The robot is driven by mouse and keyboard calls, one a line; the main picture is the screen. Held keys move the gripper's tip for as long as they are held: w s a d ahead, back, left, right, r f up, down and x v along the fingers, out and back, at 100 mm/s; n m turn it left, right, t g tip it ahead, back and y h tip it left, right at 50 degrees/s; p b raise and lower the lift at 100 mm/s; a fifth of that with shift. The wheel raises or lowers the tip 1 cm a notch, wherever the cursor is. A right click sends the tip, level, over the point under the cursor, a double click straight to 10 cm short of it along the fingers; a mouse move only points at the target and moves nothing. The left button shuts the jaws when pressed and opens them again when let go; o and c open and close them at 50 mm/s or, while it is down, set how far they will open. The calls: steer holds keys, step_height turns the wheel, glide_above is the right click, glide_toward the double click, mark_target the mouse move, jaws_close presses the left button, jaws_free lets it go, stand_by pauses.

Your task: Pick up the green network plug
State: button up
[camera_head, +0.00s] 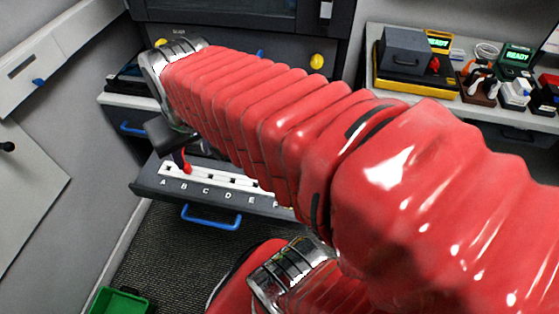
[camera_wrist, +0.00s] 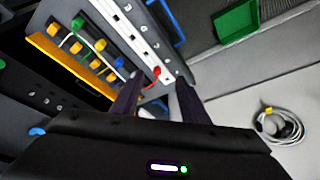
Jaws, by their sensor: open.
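A green plug (camera_wrist: 77,23) sits at the top of a group of coloured plugs on a yellow-edged panel (camera_wrist: 52,58) in the wrist view. Yellow plugs (camera_wrist: 102,44) and a blue plug (camera_wrist: 119,62) are close to it. My gripper (camera_wrist: 160,78) is open, its two dark fingers pointing toward the lettered strip, away from the green plug. A red plug (camera_wrist: 155,72) shows between the fingertips, at the lettered strip; I cannot tell whether they touch it. In the head view my arm hides the plug panel, and the red plug (camera_head: 186,168) shows below my gripper (camera_head: 172,140).
The white lettered strip (camera_head: 205,178) lies on an open drawer with a blue handle (camera_head: 211,217). A green bin (camera_wrist: 237,21) stands on the floor. A coiled cable (camera_wrist: 283,127) lies at right in the wrist view. A shelf (camera_head: 400,94) holds devices.

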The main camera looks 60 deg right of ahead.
steer(key=s+d+f+m+g, duration=0.1)
steer(key=d+f+m, duration=0.1)
steer(key=d, duration=0.5)
steer(key=s+d+f+m+g, duration=0.1)
steer(key=s+d+f+m, duration=0.1)
steer(key=d, duration=0.6)
steer(key=s+d+f+m+g+y, duration=0.1)
steer(key=d+f+m, duration=0.3)
steer(key=d, duration=0.4)
steer(key=shift+s+m+g, duration=0.4)
steer(key=shift+s+m, duration=0.3)
steer(key=shift+m, duration=0.2)
steer(key=shift+f, duration=0.2)
step_height(320, 180, down, 8)
steer(key=shift+f, duration=0.25)
steer(key=shift+w+d+f, duration=0.1)
steer(key=shift+f, duration=2.5)
